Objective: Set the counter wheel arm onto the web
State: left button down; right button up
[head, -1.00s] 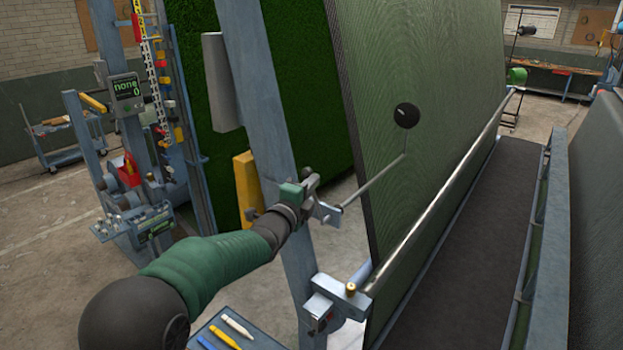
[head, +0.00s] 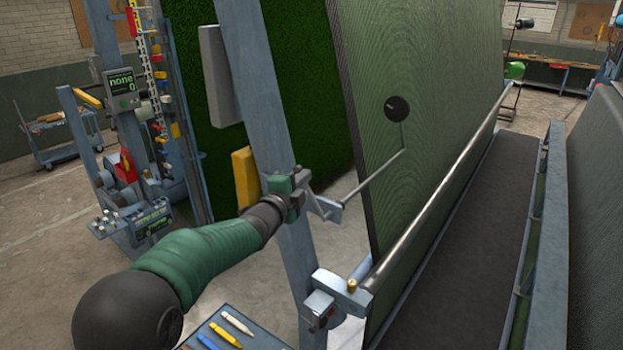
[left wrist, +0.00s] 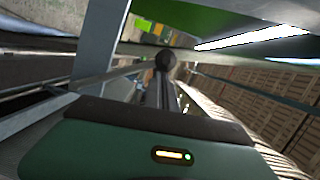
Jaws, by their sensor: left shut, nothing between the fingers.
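The counter wheel (head: 396,108) is a small black disc at the end of a thin grey arm (head: 372,182). It appears to lie against the green ribbed web (head: 440,90); the exact contact is too small to tell. The arm runs from a bracket (head: 331,208) by the blue-grey post. My left gripper (head: 302,190) is shut and empty beside the post, close to the bracket end. In the left wrist view, its green body fills the bottom, and a dark round knob (left wrist: 165,61) shows ahead of the dark fingers. My right gripper is not in view.
A slanted blue-grey post (head: 262,100) stands right by my left gripper. A steel bar (head: 435,200) crosses in front of the web. A tray (head: 262,338) with several marker-like tools is below. A display (head: 121,83) reads "none" and 0.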

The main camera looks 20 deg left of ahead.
pick_arm(q)
jog(key=shift+n, duration=0.6)
jog(key=a+f, duration=0.1)
jog(key=w+a+f+b, duration=0.1)
jog(key=a, duration=0.1)
jog(key=shift+w+a+f, duration=0.1)
jog(key=shift+a+f, duration=0.05)
jog(key=shift+a, duration=0.05)
jog(key=shift+b, duration=0.3)
